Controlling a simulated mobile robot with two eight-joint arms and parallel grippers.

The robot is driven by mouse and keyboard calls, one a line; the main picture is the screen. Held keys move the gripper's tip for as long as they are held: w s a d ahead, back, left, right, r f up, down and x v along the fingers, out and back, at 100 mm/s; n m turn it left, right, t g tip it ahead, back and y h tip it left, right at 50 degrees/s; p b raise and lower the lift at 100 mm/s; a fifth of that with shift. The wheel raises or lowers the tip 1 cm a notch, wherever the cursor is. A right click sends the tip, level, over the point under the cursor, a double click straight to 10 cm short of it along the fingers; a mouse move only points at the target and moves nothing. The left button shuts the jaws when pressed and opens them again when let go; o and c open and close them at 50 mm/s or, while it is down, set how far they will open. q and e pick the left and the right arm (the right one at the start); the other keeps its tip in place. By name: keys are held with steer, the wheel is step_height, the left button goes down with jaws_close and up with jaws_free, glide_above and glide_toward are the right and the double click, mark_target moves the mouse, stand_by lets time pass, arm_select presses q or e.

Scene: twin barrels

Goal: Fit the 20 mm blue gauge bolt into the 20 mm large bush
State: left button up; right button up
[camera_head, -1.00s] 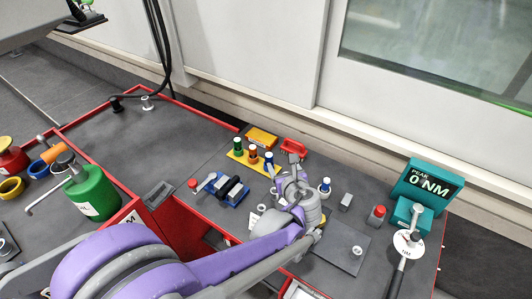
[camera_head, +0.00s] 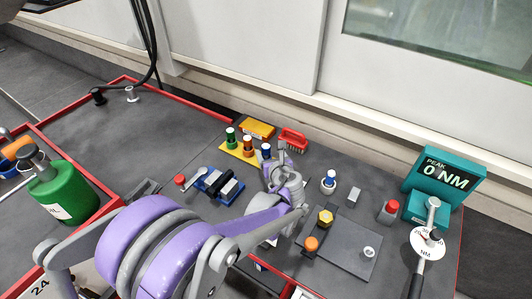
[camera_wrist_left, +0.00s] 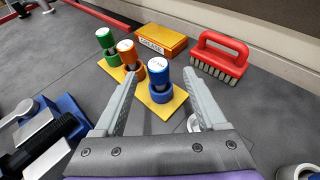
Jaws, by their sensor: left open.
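The blue gauge bolt (camera_head: 266,151) stands upright in the right end of the yellow rack (camera_head: 236,152), beside the orange bolt (camera_head: 248,144) and the green bolt (camera_head: 230,136). In the left wrist view the blue bolt (camera_wrist_left: 159,75) has a white labelled top and a blue collar around its foot. My left gripper (camera_head: 284,153) is open and empty, just right of the blue bolt. In the wrist view its fingers (camera_wrist_left: 159,78) lie either side of the bolt in the picture, apart from it. I cannot tell which part is the large bush. My right gripper is not in view.
A red brush (camera_head: 292,139) and a yellow box (camera_head: 258,129) lie behind the rack. A blue fixture (camera_head: 220,186) is left of the arm. A white ringed piece with a blue top (camera_head: 329,180) and a grey plate (camera_head: 345,258) are to the right, before the torque meter (camera_head: 440,175).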

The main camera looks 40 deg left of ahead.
mark_target(267, 148)
arm_select(q)
steer(key=x, duration=0.4)
steer(key=shift+w+a, duration=0.2)
steer(key=shift+a, duration=0.2)
jaws_close()
